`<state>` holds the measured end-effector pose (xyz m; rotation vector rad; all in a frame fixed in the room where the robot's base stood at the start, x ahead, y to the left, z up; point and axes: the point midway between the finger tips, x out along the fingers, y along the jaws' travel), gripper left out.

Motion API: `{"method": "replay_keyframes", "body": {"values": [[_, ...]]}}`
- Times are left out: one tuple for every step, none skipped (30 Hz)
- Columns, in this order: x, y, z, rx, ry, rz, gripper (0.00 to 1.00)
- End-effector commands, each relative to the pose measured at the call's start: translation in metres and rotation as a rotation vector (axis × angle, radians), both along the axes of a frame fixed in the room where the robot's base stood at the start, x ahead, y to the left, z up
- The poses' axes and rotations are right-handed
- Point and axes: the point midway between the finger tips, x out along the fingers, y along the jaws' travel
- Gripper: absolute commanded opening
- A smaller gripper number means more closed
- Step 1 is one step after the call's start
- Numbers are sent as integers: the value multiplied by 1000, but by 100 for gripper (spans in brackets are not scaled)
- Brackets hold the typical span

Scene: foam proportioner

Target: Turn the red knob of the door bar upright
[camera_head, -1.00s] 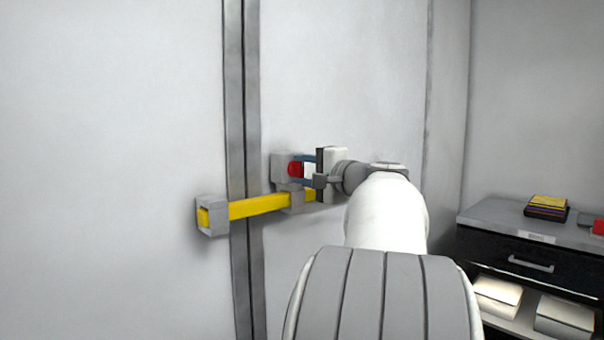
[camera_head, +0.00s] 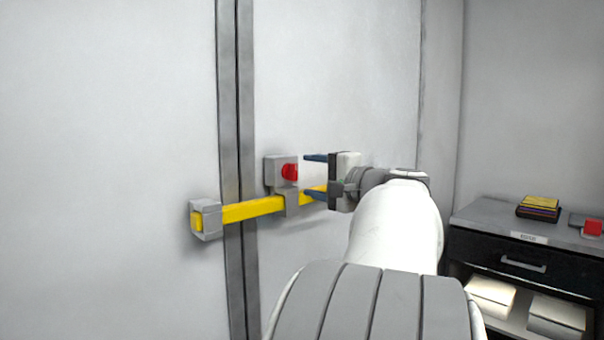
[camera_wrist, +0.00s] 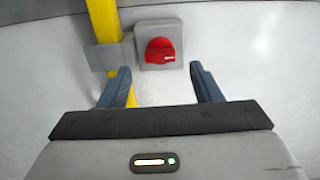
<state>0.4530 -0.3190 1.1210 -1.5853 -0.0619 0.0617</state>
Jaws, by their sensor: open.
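The red knob (camera_head: 289,172) sits on a grey box on the wall, just above the yellow door bar (camera_head: 252,209). In the wrist view the red knob (camera_wrist: 158,51) is fully visible, and its small white mark lies crosswise to the bar (camera_wrist: 103,20). My gripper (camera_head: 306,175) is to the right of the knob, open and empty, with its blue fingers pointing at it. In the wrist view my gripper (camera_wrist: 160,70) has its fingers spread either side of the knob's line, apart from the knob.
A grey end bracket (camera_head: 206,219) holds the bar's left end, across the vertical door seam (camera_head: 235,120). A middle bracket (camera_head: 291,202) is below the knob. A dark cabinet (camera_head: 510,262) with items on top stands at the right. The wall around the knob is clear.

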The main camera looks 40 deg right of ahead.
Motion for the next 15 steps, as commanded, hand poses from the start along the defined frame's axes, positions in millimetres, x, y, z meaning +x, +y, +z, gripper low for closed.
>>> {"method": "replay_keyframes", "body": {"values": [[-9, -2, 1, 0, 0, -4, 58], [-13, -2, 1, 0, 0, -4, 58], [-18, -2, 1, 0, 0, -2, 58], [-21, -2, 1, 0, 1, -3, 58], [-24, -2, 0, 0, 1, -3, 58], [-26, -2, 0, 1, 1, -1, 58], [-27, -2, 0, 0, 1, 0, 58], [-28, -2, 0, 1, 1, 0, 58], [-29, -2, 0, 0, 1, 0, 58], [-30, -2, 0, 0, 1, 0, 58], [-30, -2, 0, 0, 1, 0, 58], [-30, -2, 0, 0, 1, 1, 58], [-29, -2, 0, 0, 1, 1, 58], [-29, -2, 0, 0, 1, 1, 58], [-29, -2, 0, 0, 0, 1, 58]]}}
